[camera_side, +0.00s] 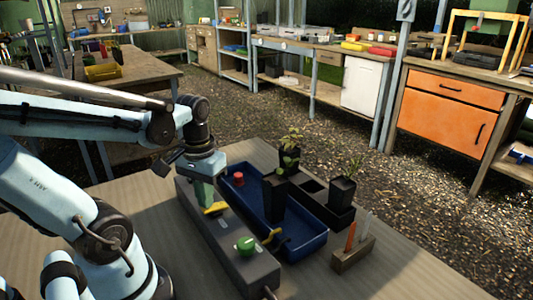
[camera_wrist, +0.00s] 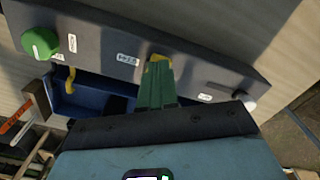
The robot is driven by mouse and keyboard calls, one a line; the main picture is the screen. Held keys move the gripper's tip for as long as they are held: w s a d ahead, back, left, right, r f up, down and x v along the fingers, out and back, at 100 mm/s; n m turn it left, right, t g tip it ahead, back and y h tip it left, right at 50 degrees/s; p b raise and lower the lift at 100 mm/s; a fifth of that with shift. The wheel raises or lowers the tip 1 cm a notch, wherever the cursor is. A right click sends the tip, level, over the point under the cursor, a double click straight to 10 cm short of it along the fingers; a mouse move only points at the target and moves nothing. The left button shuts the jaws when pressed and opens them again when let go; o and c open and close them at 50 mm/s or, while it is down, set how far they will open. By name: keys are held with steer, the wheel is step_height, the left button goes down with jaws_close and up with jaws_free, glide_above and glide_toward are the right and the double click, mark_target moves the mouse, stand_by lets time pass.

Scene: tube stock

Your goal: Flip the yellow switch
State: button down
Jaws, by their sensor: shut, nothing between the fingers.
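The yellow switch (camera_side: 215,208) sits on top of the long dark grey control box (camera_side: 233,254), between my gripper and a round green knob (camera_side: 245,244). In the wrist view only part of the yellow switch (camera_wrist: 158,58) shows past the fingertips, and the rest is hidden behind them. My gripper (camera_side: 206,205) points down at the box with its green fingers shut and empty. In the wrist view the fingertips (camera_wrist: 158,68) overlap the switch; I cannot tell whether they touch it. The green knob (camera_wrist: 40,43) is at upper left there.
A blue tray (camera_side: 308,243) beside the box holds a red item (camera_side: 238,178), a potted plant (camera_side: 274,190) and a yellow-and-black tool (camera_side: 272,236). A black planter tray (camera_side: 335,222) and a wooden holder (camera_side: 352,256) stand further right. The table's front right is clear.

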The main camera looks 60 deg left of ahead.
steer(key=shift+f, duration=0.45)
steer(key=shift+r, duration=3.55)
steer(key=w+d+f+m+t, duration=0.2)
steer(key=w+d+m+t, duration=0.4)
steer(key=w+d+t, duration=0.1)
steer(key=shift+w+d, duration=0.9)
steer(key=shift+d, duration=0.1)
